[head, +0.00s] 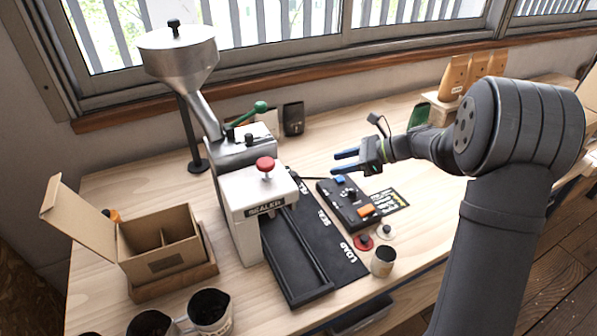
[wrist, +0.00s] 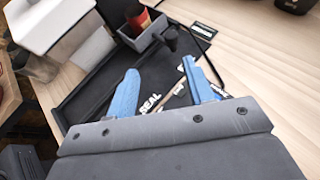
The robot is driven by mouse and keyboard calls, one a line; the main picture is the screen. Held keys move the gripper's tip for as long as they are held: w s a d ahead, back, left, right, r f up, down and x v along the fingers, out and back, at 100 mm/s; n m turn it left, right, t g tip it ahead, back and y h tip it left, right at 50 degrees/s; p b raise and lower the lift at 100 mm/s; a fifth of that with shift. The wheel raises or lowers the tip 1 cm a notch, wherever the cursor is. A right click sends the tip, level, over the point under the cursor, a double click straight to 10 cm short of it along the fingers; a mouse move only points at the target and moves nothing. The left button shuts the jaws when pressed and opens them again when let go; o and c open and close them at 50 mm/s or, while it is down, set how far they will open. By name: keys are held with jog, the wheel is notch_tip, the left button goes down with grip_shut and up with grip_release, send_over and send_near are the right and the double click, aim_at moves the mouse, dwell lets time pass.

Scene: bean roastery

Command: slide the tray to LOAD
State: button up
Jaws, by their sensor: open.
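The tray (wrist: 150,42) is a small grey open box in the wrist view, at the far part of the black track, with a reddish pouch (wrist: 138,20) standing in it. A dark knobbed post (wrist: 171,40) is beside its right side. In the head view the sealer hides the tray. The track (head: 296,262) runs from under the sealer (head: 262,192) towards the front, where the LOAD lettering (head: 357,250) is. My gripper (head: 345,160) is open and empty, above and right of the track's back part. Its blue fingers (wrist: 163,88) are apart from the tray, with the SEAL lettering between them.
A control box (head: 345,208) with coloured buttons lies right of the track. A small cup (head: 383,262) stands near LOAD. An open cardboard box (head: 165,245) and metal cups (head: 210,308) are at the left. Brown bags (head: 470,72) stand at the back right.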

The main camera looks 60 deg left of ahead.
aim_at(294, 174)
jog(key=shift+m+y, duration=0.6)
jog(key=shift+y, duration=0.3)
jog(key=x, duration=0.5)
jog(key=f+x, duration=0.1)
jog(key=x, duration=0.5)
jog(key=w+f+x, duration=0.1)
jog(key=x, duration=0.4)
jog(key=shift+s+f, duration=0.15)
jog(key=shift+f, duration=0.25)
grip_shut()
